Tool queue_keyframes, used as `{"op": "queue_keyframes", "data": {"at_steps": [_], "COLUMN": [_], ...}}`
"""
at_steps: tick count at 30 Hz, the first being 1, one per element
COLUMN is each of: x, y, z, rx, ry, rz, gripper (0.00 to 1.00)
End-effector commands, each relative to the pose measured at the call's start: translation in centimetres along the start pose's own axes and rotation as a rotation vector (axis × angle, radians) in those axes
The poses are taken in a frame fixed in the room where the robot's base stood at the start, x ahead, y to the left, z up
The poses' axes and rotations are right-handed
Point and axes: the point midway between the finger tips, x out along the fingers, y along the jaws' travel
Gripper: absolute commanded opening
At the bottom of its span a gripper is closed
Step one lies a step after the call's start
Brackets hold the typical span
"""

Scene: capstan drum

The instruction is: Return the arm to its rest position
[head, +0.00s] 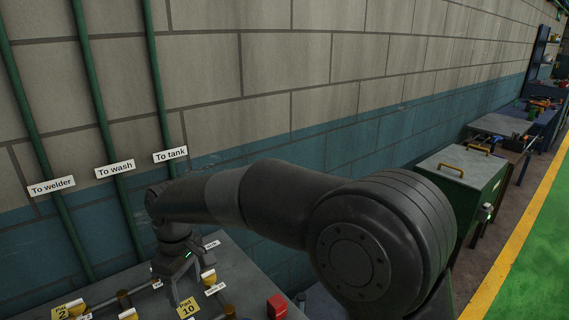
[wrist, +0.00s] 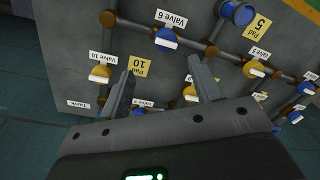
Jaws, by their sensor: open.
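My arm (head: 285,200) reaches out to the left across the head view, bent down at the wrist. My gripper (head: 188,284) points down over a grey panel (head: 232,258) at the lower left. In the wrist view the two fingers of my gripper (wrist: 162,78) stand apart with nothing held between them. A yellow Pad 10 label (wrist: 139,66) shows beside the left finger. A yellow valve, labelled Valve 10 (wrist: 98,73), lies left of that finger. Whether the fingertips touch the panel cannot be told.
The panel carries pipes and several valves, among them blue Valve 6 (wrist: 167,40). A red block (head: 277,306) is at the panel's right. A wall with green pipes (head: 100,105) stands behind. A green cabinet (head: 462,185) and workbenches line the wall to the right.

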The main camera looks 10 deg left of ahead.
Motion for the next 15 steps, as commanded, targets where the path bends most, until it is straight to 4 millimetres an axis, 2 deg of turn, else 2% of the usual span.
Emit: {"op": "queue_keyframes", "data": {"at_steps": [5, 9, 15], "x": [-2.9, -5.1, -7.6], "y": [2.3, 3.9, 4.7], "z": [5.4, 11.1, 19.2], "rx": [0.146, 0.3, 0.524], "ry": [0.025, 0.055, 0.111], "rz": [0.075, 0.139, 0.218], "gripper": [0.59, 0.59, 0.59]}}
